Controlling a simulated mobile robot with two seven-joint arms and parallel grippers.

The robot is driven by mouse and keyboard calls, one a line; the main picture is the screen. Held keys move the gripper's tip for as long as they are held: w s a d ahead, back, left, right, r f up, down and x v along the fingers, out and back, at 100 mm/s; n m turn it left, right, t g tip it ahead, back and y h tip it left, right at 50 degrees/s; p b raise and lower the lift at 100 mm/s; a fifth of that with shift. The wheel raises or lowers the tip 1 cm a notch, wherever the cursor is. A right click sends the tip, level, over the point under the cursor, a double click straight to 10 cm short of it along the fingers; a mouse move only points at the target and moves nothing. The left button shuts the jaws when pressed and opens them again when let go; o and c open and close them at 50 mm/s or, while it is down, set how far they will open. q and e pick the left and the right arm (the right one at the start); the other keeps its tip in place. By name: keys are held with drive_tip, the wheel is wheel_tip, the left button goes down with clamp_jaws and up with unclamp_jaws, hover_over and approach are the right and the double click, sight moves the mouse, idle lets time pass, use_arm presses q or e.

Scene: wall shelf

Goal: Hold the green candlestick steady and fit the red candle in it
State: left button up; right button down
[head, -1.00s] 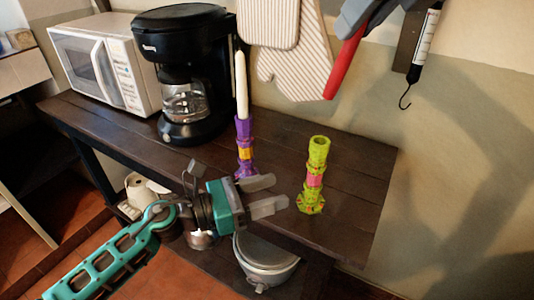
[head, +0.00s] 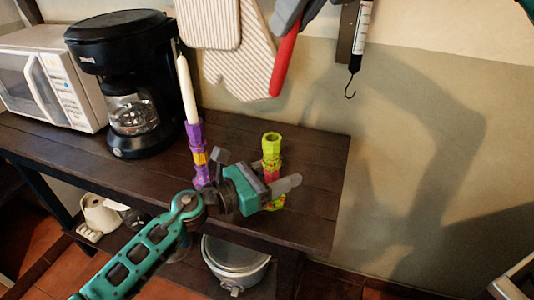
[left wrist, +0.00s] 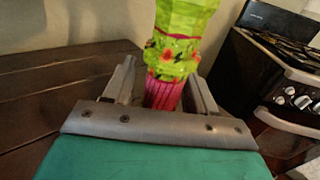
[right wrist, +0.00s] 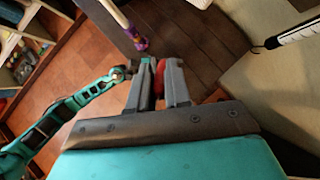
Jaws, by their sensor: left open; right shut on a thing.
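The green candlestick (head: 271,146), lime green with a pink band, stands upright on the dark wooden shelf (head: 320,150). My left gripper (head: 277,175) is open, with its fingers on either side of the candlestick. In the left wrist view the candlestick (left wrist: 180,45) rises between the open fingers (left wrist: 165,92), its pink part between them; I cannot tell whether they touch it. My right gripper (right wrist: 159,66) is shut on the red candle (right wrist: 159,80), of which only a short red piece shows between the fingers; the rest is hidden.
A purple candlestick (head: 194,134) with a white candle (head: 187,88) stands left of the green one. Behind it are a black coffee maker (head: 126,65) and a white microwave (head: 50,85). Striped mitts (head: 243,70), a red-handled tool (head: 284,62) and a hook scale (head: 361,40) hang above.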

use_arm(q)
drive_tip(key=shift+d, duration=0.1)
clamp_jaws()
idle(0.5)
use_arm(e)
drive_tip(key=shift+w, duration=0.1)
drive_tip(key=shift+w+a+f+n+g+h, duration=0.25)
drive_tip(key=shift+w+a+n+g+h, duration=0.15)
drive_tip(key=shift+w+a+n+g, duration=0.4)
drive_tip(key=shift+w+a+f+n+g+h, duration=0.35)
drive_tip(key=shift+w+a+n+g, duration=0.25)
drive_tip(key=shift+w+g, duration=0.3)
drive_tip(key=shift+s, duration=0.1)
